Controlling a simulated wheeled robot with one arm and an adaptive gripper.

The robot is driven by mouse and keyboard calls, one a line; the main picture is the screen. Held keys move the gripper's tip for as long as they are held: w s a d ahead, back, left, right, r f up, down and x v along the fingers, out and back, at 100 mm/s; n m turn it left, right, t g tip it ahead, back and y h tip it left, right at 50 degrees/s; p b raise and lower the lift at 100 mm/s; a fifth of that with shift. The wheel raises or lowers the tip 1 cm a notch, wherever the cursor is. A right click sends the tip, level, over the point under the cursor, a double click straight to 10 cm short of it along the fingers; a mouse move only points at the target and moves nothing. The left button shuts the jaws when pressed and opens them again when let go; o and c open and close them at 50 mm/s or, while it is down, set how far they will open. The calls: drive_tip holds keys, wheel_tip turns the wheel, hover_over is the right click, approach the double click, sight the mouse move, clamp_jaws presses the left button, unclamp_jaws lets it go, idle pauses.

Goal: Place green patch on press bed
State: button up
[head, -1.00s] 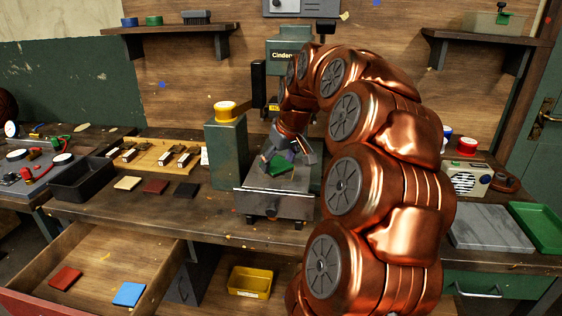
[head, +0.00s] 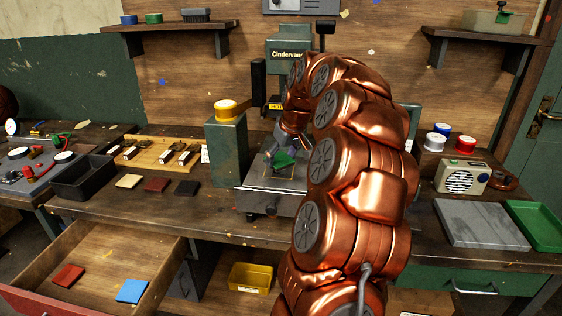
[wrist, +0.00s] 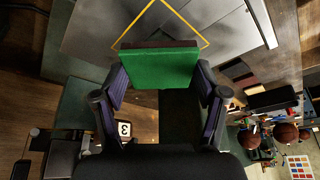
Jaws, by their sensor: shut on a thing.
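The green patch (wrist: 160,68) is held between the two fingers of my gripper (wrist: 163,85), which is shut on it in the wrist view. In the head view the patch (head: 284,162) shows just over the press bed (head: 262,195), a grey metal plate in front of the green press (head: 288,57). In the wrist view a yellow outline (wrist: 203,40) on the bed shows partly behind the patch. I cannot tell whether the patch touches the bed. My arm hides the bed's right side in the head view.
Tan, dark red and black patches (head: 157,185) lie on the bench to the left, beside a black tray (head: 84,180). An open drawer below holds a red patch (head: 67,276) and a blue patch (head: 131,291).

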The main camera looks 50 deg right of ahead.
drive_tip(key=shift+f, duration=1)
drive_tip(key=shift+f, duration=0.15)
drive_tip(key=o, duration=1.1)
drive_tip(key=shift+o, duration=0.2)
drive_tip(key=shift+s+r, duration=0.1)
drive_tip(key=shift+r, duration=0.55)
drive_tip(key=b+v, duration=0.1)
drive_tip(key=v, duration=1)
drive_tip(key=shift+a, duration=0.15)
